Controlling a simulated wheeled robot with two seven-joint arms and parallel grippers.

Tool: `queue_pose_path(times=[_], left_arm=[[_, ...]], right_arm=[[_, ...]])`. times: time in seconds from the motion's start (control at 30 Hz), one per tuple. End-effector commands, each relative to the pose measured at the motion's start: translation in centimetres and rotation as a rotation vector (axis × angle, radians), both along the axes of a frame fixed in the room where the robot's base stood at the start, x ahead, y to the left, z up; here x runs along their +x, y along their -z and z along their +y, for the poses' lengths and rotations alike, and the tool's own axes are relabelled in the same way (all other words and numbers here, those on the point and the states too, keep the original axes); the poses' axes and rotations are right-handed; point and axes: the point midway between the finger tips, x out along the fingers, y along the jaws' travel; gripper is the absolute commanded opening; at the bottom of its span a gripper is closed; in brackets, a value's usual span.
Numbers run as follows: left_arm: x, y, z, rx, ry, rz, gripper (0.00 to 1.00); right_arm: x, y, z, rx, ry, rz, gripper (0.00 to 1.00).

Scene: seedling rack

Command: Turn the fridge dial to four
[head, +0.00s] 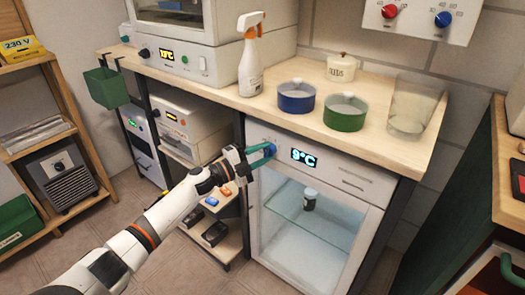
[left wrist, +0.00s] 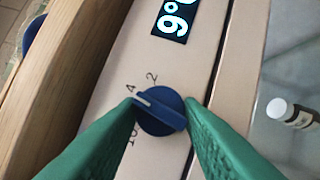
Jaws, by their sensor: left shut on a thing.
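The small fridge (head: 318,215) stands under the bench, with a glass door and a display (head: 304,157) reading 9°C. Its blue dial (left wrist: 162,112) sits on the pale front panel beside the display. In the left wrist view the dial's white pointer line is directed at or very near the printed 4; the 2 also shows, and another mark is partly hidden by a finger. My left gripper (head: 258,151) is at the dial, its green fingers on either side of it and shut on it. My right gripper is not in view.
The bench (head: 215,75) above holds a spray bottle (head: 251,60), a blue pot (head: 296,97), a green pot (head: 344,113) and a clear container (head: 414,108). A low shelf with small boxes stands left of the fridge. A small dark jar (head: 310,199) is inside the fridge.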

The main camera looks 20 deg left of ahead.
Motion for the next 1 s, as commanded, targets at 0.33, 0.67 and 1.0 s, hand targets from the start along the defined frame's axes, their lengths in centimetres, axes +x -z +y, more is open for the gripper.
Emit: queue_pose_path(times=[0.33,0.67,1.0], left_arm=[[0.0,-0.1,0.1,0.124,0.000,-0.045,0.10],[0.0,0.0,0.0,0.145,0.000,-0.051,0.10],[0.0,-0.1,0.0,0.143,0.000,-0.051,0.54]], right_arm=[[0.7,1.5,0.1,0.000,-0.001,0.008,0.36],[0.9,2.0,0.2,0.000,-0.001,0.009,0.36],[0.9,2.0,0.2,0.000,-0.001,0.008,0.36]])
